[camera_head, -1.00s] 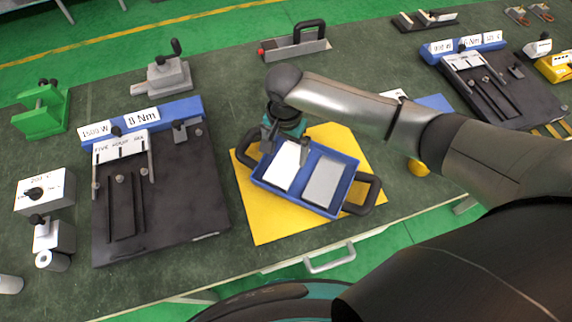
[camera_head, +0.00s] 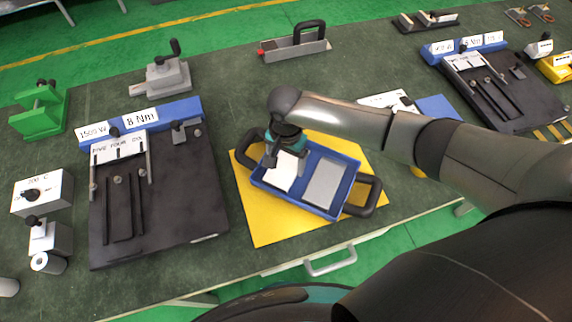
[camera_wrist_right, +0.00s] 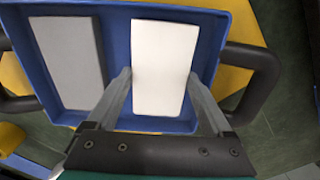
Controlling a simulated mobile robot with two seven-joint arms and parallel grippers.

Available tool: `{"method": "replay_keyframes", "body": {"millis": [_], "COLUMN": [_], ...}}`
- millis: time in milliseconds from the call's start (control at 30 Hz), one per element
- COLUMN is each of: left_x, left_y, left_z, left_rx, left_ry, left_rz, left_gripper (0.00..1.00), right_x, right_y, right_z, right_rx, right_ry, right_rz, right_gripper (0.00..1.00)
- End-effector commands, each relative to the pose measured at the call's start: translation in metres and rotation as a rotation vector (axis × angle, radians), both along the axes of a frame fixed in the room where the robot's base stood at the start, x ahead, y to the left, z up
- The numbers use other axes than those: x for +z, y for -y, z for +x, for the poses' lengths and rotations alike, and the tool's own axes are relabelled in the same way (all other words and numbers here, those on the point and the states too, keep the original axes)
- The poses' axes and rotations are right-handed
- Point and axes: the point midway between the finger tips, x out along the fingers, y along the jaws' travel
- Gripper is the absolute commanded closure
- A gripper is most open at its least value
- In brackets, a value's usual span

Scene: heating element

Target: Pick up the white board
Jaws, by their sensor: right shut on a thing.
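The white board (camera_head: 286,170) lies in the left half of a blue tray (camera_head: 316,208) with black handles. My right gripper (camera_head: 278,158) is over the left part of the tray, at the board. In the right wrist view, the white board (camera_wrist_right: 162,68) is between the two fingers of my right gripper (camera_wrist_right: 160,85), which is shut on its sides. The board still appears to be within the tray; whether it is clear of the tray floor I cannot tell. My left gripper is not in view.
A grey board (camera_head: 325,182) lies in the tray's right half. The tray rests on a yellow mat (camera_head: 262,228). A black fixture plate (camera_head: 170,220) stands to the left. Green bench top is free behind the tray.

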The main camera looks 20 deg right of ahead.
Motion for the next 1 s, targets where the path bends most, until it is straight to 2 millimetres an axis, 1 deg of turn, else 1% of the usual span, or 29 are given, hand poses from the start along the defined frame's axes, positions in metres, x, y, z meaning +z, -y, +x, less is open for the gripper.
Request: {"method": "replay_keyframes", "body": {"millis": [33,200,267,500,667,767,867,967,1000], "left_x": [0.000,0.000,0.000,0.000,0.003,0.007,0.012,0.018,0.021], "left_y": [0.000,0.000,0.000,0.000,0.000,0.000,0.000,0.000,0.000], "left_z": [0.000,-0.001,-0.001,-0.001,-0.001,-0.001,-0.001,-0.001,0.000], "left_rx": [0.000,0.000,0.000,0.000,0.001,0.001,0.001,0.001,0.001], "left_ry": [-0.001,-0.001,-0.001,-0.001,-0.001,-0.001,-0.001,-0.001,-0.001], "left_rz": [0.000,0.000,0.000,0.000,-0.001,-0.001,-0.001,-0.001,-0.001], "left_gripper": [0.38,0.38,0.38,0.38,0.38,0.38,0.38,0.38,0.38], "right_x": [0.000,0.000,0.000,0.001,0.010,0.023,0.043,0.070,0.082], "right_y": [0.000,0.000,0.000,0.000,0.000,0.000,0.000,0.000,0.000], "right_z": [0.000,0.000,0.000,0.000,0.000,0.001,0.001,0.001,0.001], "right_rx": [0.000,0.000,0.000,0.000,0.000,0.000,0.001,0.001,0.000], "right_ry": [0.000,0.000,0.000,0.001,0.001,0.002,0.003,0.005,0.004], "right_rz": [0.000,0.000,0.000,0.001,0.001,0.002,0.002,0.002,0.003], "right_gripper": [0.47,0.66,0.71,0.71,0.71,0.71,0.71,0.71,0.71]}}
